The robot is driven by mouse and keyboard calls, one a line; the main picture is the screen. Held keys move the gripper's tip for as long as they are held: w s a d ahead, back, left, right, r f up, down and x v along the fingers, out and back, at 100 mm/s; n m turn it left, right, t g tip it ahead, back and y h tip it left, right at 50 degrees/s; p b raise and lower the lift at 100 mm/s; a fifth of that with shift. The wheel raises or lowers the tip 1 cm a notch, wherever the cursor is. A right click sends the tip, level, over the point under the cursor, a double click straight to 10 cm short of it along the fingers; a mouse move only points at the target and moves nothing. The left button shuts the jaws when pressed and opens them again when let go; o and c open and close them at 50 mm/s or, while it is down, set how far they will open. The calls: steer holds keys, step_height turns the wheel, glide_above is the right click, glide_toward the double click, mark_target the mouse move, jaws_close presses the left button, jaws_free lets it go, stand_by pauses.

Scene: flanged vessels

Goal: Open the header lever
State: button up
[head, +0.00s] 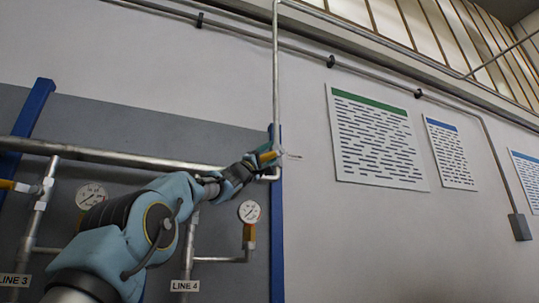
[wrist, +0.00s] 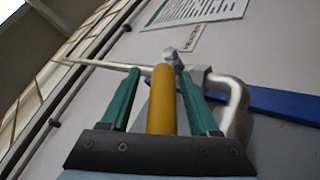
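The header lever is a yellow bar (wrist: 161,105) in the wrist view, running lengthwise between my two green fingers. Its far end meets a grey valve fitting (wrist: 172,58) on a silver pipe. My gripper (wrist: 159,72) is open around the lever, with a visible gap on each side. In the head view, my gripper (head: 258,163) is at the right end of the horizontal header pipe, by the foot of a vertical pipe (head: 275,80). A bit of yellow lever (head: 268,156) shows there, and the rest is hidden by my gripper.
A blue post (head: 277,235) stands behind the valve. Pressure gauges (head: 249,211) and smaller pipes sit below the header pipe (head: 110,157), over labels LINE 3 and LINE 4. Posters (head: 380,140) hang on the wall to the right, where the space is clear.

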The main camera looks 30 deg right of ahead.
steer(key=b+v, duration=0.8)
steer(key=v, duration=0.2)
steer(key=shift+a+f, duration=0.2)
steer(key=shift+a, duration=0.1)
steer(key=shift+s, duration=0.1)
